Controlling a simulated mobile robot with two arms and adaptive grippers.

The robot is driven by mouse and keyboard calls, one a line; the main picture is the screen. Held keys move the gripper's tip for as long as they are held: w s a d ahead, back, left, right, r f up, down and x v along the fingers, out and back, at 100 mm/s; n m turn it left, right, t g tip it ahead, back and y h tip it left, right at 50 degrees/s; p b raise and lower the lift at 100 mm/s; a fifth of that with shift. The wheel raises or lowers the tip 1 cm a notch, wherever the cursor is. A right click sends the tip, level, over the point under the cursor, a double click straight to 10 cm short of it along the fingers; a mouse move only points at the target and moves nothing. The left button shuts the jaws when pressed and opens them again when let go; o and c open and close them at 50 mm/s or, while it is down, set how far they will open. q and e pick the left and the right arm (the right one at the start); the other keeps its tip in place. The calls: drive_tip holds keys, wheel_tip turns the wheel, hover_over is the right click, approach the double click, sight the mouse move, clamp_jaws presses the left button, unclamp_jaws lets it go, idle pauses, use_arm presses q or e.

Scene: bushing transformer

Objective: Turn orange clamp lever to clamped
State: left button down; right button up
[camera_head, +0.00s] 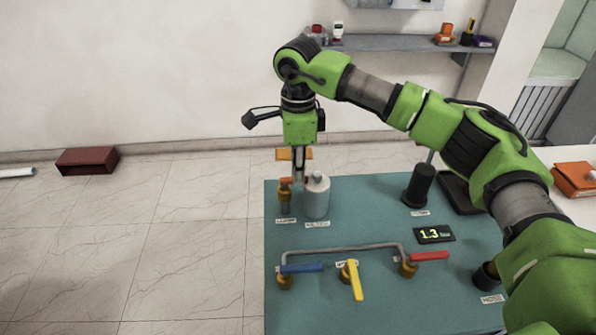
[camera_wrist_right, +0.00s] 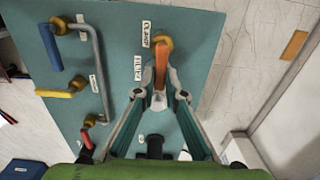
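The orange clamp lever (camera_head: 286,181) sits on a brass fitting near the far left corner of the teal table, by a clamp label. In the right wrist view the lever (camera_wrist_right: 161,62) reaches from its brass pivot in between my fingers. My right gripper (camera_head: 299,176) points down beside it, by the grey filter cylinder (camera_head: 317,198). In the wrist view, the fingers (camera_wrist_right: 160,94) stand apart on either side of the lever, with space between them; contact is not clear. My left gripper is not in view.
On the teal table (camera_head: 350,230) are a grey pipe (camera_head: 340,249) with blue (camera_head: 302,268), yellow (camera_head: 355,281) and red (camera_head: 430,256) valve handles, a 1.3 display (camera_head: 434,234) and a black cylinder (camera_head: 419,186). A red box (camera_head: 87,160) lies on the floor.

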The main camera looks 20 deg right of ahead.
drive_tip(key=o, duration=0.4)
drive_tip(key=shift+w+r, duration=0.1)
drive_tip(key=shift+r, duration=0.05)
wheel_tip(320, 180, up, 12)
drive_tip(key=shift+f, duration=0.1)
idle(0.4)
